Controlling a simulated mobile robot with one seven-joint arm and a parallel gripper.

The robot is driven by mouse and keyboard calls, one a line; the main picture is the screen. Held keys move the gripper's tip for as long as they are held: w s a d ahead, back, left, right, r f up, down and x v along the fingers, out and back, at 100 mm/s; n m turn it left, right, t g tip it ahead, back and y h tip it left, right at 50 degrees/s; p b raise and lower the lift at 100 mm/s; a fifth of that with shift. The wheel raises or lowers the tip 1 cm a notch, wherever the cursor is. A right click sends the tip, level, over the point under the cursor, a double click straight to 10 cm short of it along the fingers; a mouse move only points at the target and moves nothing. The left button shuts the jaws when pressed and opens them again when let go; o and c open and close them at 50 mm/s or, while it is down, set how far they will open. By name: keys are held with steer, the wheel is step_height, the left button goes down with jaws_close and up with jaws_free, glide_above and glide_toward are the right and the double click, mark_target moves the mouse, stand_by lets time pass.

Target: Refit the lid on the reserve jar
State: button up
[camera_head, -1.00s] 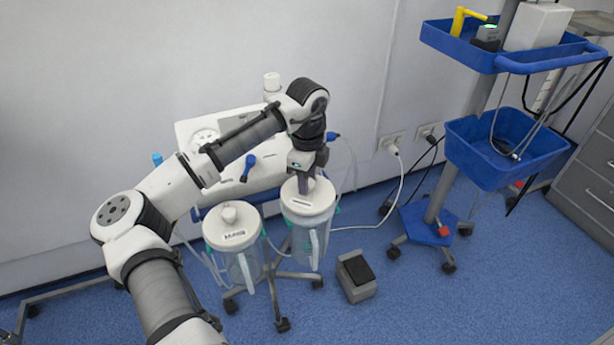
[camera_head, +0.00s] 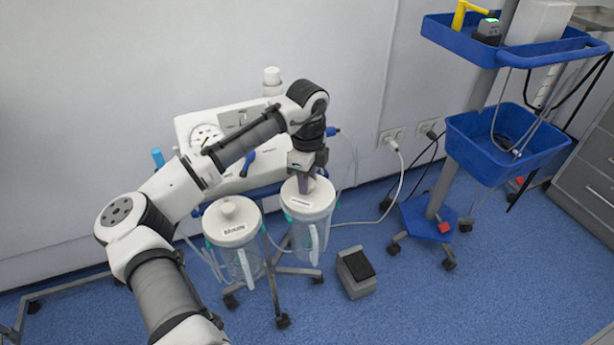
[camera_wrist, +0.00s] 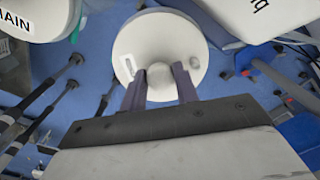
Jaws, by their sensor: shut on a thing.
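The reserve jar (camera_head: 310,236) is the clear jar on the right of the wheeled stand, with a pale label on its white lid (camera_head: 316,204). In the wrist view the round lid (camera_wrist: 160,35) fills the upper middle, with its knob (camera_wrist: 160,80) between my fingers. My gripper (camera_head: 305,187) points down from above and is shut on that knob. It also shows in the wrist view (camera_wrist: 160,88). The lid sits over the jar's mouth; I cannot tell whether it is fully seated. The jar body is hidden under the lid in the wrist view.
The jar labelled MAIN (camera_head: 242,262), with its white lid, stands close on the left. A white suction unit (camera_head: 215,128) is behind, against the wall. A grey foot pedal (camera_head: 357,272) lies on the floor to the right. A blue trolley (camera_head: 505,145) stands further right.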

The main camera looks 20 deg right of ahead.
steer(key=shift+f, duration=0.35)
steer(key=o, duration=1.1)
step_height(320, 180, up, 14)
steer(key=shift+f+p, duration=0.1)
steer(key=shift+p, duration=0.25)
